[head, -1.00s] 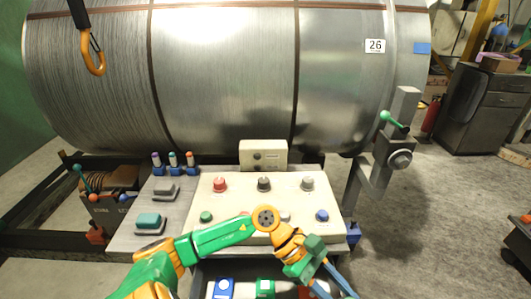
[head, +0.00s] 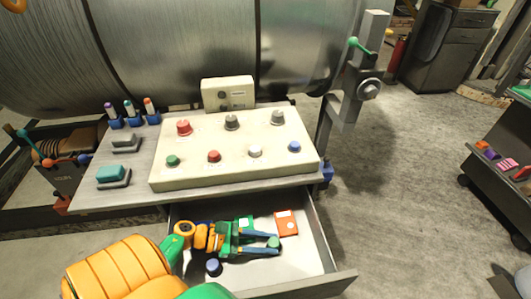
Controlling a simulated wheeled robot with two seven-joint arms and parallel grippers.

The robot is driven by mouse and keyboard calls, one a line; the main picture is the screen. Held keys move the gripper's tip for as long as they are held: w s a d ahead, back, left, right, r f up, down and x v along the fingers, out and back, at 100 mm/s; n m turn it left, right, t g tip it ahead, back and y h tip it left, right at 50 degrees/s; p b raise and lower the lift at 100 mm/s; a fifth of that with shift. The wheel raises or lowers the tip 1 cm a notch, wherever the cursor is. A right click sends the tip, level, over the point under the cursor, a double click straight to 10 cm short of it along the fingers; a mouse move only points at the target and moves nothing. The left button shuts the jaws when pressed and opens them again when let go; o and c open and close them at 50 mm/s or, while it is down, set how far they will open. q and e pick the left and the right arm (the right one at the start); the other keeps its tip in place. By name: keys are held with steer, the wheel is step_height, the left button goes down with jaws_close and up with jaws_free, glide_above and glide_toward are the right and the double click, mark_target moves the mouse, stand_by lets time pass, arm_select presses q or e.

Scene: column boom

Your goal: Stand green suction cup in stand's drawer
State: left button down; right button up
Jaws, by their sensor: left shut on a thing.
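The stand (head: 88,200) has an open drawer (head: 327,262) below its control panel. My left gripper (head: 274,243) reaches into the drawer area, its fingers pointing right. It is shut on a small green piece (head: 273,242) at the fingertips, which looks like the green suction cup. Most of the cup is hidden by the fingers, and I cannot tell whether it touches the drawer floor. My right gripper is not in view.
In the drawer are a red-orange block with a white label (head: 286,222), a green labelled block (head: 245,222) and a dark blue round piece (head: 213,267). The control panel (head: 200,145) overhangs behind. A dark cart (head: 500,195) stands at right. The drawer's right front floor is clear.

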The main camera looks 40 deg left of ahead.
arm_select(q)
steer(key=shift+f, duration=0.1)
steer(key=c, duration=0.5)
jaws_free()
